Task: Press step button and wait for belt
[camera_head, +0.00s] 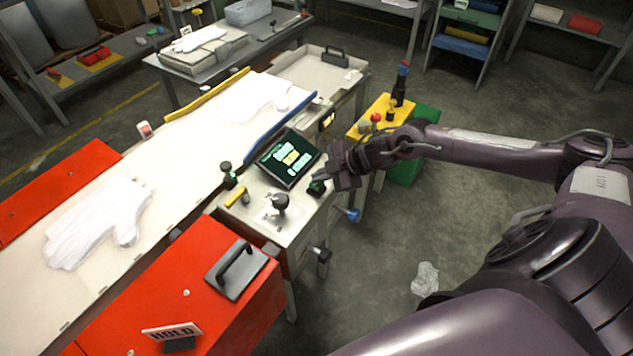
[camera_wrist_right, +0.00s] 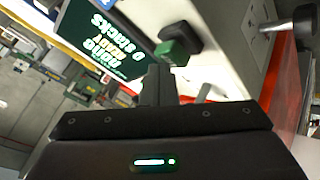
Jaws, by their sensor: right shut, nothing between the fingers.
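The step button looks to be the green-topped button (camera_wrist_right: 180,45) on the control stand (camera_head: 305,215); in the head view it shows partly beside my right gripper (camera_head: 338,172). My right gripper is shut and empty, its fingertips (camera_wrist_right: 162,82) close to the button in the wrist view. I cannot tell whether they touch it. The belt (camera_head: 190,150) runs diagonally on the left. One white glove (camera_head: 98,220) lies on its near part and another white glove (camera_head: 250,92) on its far part. A dark screen (camera_head: 288,158) with green text stands behind the button. My left gripper is not in view.
Red guards (camera_head: 190,285) flank the belt's near part, one with a black handle and a HOLD sign (camera_head: 172,332). A joystick (camera_head: 279,202) stands on the control stand. A yellow box (camera_head: 375,115) with buttons stands behind my right gripper. A crumpled clear bag (camera_head: 425,278) lies on the floor.

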